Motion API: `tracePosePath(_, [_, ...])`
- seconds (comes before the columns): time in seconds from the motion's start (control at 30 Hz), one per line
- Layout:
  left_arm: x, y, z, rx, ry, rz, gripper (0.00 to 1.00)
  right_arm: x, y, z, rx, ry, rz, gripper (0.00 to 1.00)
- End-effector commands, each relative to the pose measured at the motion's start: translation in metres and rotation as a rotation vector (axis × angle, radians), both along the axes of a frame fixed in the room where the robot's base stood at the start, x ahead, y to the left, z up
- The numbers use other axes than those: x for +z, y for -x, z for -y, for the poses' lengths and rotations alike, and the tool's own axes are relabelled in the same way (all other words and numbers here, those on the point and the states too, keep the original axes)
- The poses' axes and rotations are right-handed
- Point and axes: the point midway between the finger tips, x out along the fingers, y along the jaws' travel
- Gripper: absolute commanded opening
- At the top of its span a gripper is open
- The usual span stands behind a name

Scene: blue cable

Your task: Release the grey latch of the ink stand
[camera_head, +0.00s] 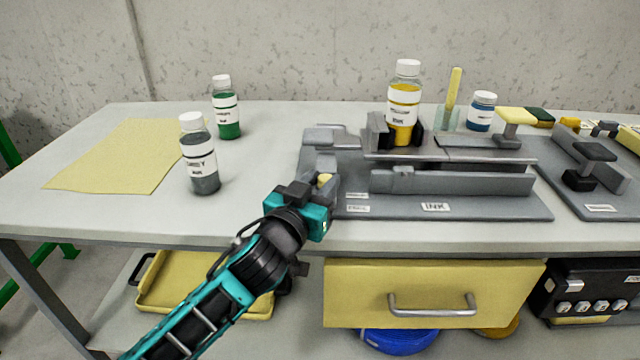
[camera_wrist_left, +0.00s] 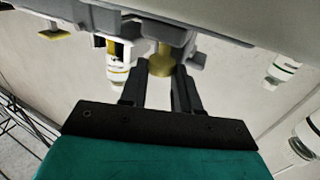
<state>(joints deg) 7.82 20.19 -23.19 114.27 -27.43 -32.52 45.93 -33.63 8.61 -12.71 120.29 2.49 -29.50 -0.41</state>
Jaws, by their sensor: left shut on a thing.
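The ink stand (camera_head: 480,207) is a grey fixture with an "INK" label near the table's front edge. A yellow ink bottle (camera_head: 404,105) stands upright between dark clamp jaws at its back. At the stand's left end is a grey block (camera_head: 326,160) with a yellow knob (camera_head: 324,180) in front of it. My left gripper (camera_head: 318,186) is at this end, shut on the knob. In the left wrist view the knob (camera_wrist_left: 160,62) sits at my fingertips, below grey stand parts. Which grey part is the latch is not clear; my gripper hides some of it. My right gripper is out of view.
Grey-ink (camera_head: 203,165) and green-ink (camera_head: 229,118) bottles stand left of my gripper. A yellow sheet (camera_head: 110,158) lies farther left. A second grey fixture (camera_head: 612,200) is at the right. A yellow drawer (camera_head: 350,290) is below the tabletop. The table left of the stand is mostly clear.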

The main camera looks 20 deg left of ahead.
Motion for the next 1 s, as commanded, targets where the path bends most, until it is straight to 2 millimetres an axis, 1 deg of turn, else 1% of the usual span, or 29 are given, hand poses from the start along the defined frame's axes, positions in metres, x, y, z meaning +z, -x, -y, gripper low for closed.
tracePosePath(0.03, [0.0, 0.0, 0.0, 0.0, 0.0, 0.0, 0.13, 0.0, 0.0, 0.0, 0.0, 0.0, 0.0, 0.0])
tracePosePath(0.17, [0.0, 0.0, 0.0, 0.0, 0.0, 0.0, 0.01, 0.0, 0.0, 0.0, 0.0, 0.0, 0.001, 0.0])
tracePosePath(0.2, [0.0, 0.0, 0.0, 0.0, 0.0, 0.0, 0.0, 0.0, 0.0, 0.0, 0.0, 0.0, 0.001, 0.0])
tracePosePath(0.5, [0.0, 0.001, 0.001, -0.001, 0.001, 0.0, 0.0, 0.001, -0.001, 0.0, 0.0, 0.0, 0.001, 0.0])
tracePosePath(0.8, [0.0, 0.021, 0.007, -0.001, 0.003, -0.001, 0.0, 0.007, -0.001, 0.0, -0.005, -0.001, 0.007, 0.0])
tracePosePath(1.0, [-0.001, 0.021, 0.007, -0.002, 0.001, -0.001, 0.0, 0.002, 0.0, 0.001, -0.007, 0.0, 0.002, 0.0])
